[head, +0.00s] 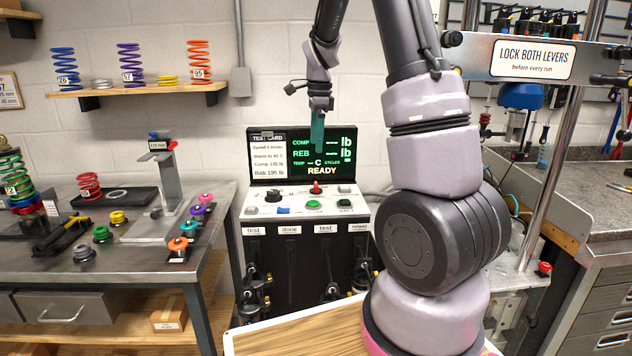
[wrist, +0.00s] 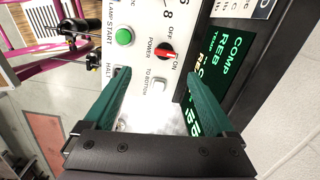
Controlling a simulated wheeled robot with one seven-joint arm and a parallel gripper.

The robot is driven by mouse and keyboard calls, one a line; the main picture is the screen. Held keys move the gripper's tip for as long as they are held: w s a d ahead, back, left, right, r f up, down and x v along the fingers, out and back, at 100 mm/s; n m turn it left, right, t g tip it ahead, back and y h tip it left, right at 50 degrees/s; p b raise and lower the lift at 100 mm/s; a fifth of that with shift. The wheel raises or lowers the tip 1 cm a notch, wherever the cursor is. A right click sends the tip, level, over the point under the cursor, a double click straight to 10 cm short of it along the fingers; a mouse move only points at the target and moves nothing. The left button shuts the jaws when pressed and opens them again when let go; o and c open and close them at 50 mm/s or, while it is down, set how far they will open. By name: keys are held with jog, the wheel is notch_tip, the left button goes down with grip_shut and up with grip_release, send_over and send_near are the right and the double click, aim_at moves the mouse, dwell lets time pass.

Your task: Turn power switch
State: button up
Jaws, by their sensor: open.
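The power switch (wrist: 164,50) is a dark round knob with a red lever, on the pale panel between the OFF and ON labels in the wrist view. Its red lever lies toward the ON label. In the head view the red switch (head: 315,188) stands on the console top, below the screen. My gripper (wrist: 157,72) is open and empty, its teal fingers spread wide with the switch beyond the gap between their tips. In the head view my gripper (head: 318,150) hangs above the switch, in front of the screen; the fingers overlap there. I see no contact with the switch.
The lit screen (head: 330,170) reads READY and stands close behind my gripper. A green START button (wrist: 124,36) and a TO BOTTOM button (wrist: 158,86) sit near the switch. A black knob (head: 273,196) is to its left. A workbench (head: 215,220) is at left.

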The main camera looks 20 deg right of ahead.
aim_at(316, 184)
jog(key=shift+m+g, duration=0.3)
jog(key=shift+m, duration=0.4)
jog(key=f, duration=0.4)
jog(key=w+f, duration=0.1)
jog(key=f, duration=0.8)
jog(key=shift+w+d+f, duration=0.35)
jog(key=shift+w+f, duration=0.05)
jog(key=c, duration=1.4)
